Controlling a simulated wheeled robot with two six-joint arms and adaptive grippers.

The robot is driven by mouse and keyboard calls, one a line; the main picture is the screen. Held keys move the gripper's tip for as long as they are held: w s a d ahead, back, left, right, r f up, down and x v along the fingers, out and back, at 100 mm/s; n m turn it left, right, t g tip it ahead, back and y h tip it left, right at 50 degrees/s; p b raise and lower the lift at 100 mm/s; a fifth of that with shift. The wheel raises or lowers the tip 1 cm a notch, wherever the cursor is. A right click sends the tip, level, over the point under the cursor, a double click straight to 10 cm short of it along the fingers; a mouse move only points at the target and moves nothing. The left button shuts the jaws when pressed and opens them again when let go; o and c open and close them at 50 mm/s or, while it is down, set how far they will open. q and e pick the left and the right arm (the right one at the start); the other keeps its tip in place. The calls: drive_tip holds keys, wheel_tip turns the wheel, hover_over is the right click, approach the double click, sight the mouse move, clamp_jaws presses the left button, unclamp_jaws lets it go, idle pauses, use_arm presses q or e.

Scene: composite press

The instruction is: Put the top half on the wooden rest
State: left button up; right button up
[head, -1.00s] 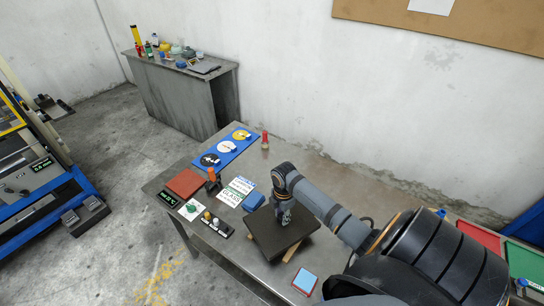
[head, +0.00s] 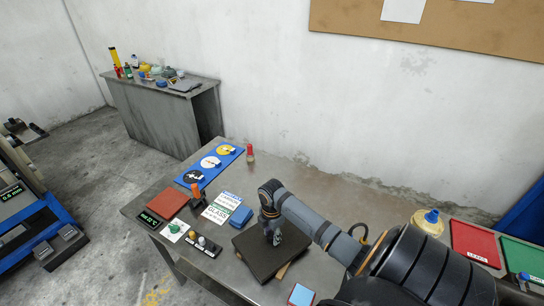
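A dark square slab (head: 257,262), which looks like the top half, lies flat on the grey metal table. Pale wooden strips of the wooden rest (head: 283,271) show at its near edges, and the slab appears to lie on them. My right gripper (head: 274,241) points down onto the middle of the slab, its tips at or very near the upper face. Whether its fingers are closed on a grip there is too small to tell. The arm hides part of the slab's right side. My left gripper is not in view.
A blue block (head: 241,216), printed cards (head: 222,207), a control box with knobs (head: 202,246) and a reddish-brown pad (head: 167,204) lie left of the slab. A light-blue square (head: 301,295) lies in front. Red (head: 474,243) and green (head: 522,260) trays are at right.

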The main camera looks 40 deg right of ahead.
sight(271, 234)
drive_tip(key=shift+o, duration=0.7)
drive_tip(key=shift+r, duration=0.3)
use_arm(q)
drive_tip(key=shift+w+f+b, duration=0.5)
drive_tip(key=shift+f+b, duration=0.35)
use_arm(e)
wheel_tip(271, 234, up, 12)
drive_tip(key=shift+f, duration=0.15)
